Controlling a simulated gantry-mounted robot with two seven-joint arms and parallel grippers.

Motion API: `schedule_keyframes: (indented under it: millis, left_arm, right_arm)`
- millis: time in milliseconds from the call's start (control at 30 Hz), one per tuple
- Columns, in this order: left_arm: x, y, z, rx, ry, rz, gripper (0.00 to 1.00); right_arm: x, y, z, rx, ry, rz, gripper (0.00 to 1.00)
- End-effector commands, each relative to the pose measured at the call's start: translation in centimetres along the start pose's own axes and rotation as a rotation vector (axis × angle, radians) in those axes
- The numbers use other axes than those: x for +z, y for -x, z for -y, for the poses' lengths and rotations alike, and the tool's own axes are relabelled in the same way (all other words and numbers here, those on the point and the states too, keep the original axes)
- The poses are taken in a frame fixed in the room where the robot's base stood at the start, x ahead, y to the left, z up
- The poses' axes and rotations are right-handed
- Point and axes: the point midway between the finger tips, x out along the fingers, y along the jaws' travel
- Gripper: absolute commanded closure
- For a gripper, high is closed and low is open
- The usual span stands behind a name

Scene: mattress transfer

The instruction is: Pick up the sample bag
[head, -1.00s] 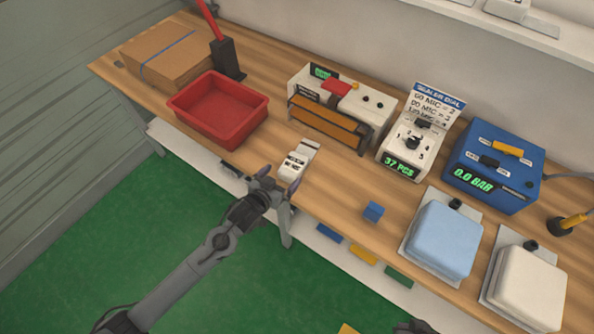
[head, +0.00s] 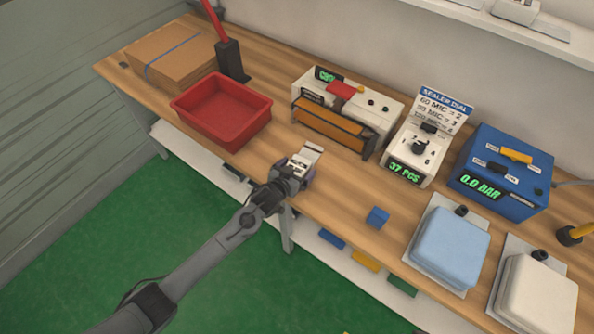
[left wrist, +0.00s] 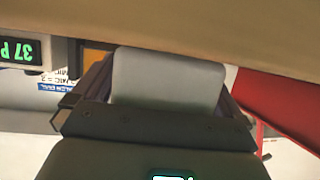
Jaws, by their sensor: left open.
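The sample bag (head: 307,155), a small pale packet with a printed label, lies near the front edge of the wooden bench. My left gripper (head: 296,172) is over its near end, with the open fingers on either side of it. In the left wrist view the bag (left wrist: 168,75) shows as a plain grey-white sheet between the two fingers of the left gripper (left wrist: 160,105). I cannot tell whether the fingers touch it. The gripper hides its near part in the head view. My right gripper is not in view.
A red tray (head: 220,135) stands left of the bag. The orange-fronted sealer (head: 335,122) is behind it, with a white dial box (head: 412,160) further right. A small blue block (head: 377,217) lies to the right near the front edge. Bare bench surrounds the bag.

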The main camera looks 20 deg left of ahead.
Motion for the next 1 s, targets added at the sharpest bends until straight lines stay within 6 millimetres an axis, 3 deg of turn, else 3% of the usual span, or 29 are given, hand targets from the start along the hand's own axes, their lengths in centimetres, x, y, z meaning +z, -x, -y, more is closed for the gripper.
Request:
schedule_keyframes:
  millis: [200, 567, 1000]
  left_arm:
    - [0.03, -0.02, -0.01, 0.0, 0.0, 0.001, 0.02]
    - [0.04, 0.0, 0.01, 0.0, 0.0, 0.001, 0.55]
    - [-0.82, 0.32, 0.02, 0.0, 0.001, -0.001, 0.56]
  right_arm:
    - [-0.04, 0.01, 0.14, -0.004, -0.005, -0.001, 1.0]
    - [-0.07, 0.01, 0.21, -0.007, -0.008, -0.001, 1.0]
    - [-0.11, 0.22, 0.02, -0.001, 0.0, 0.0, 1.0]
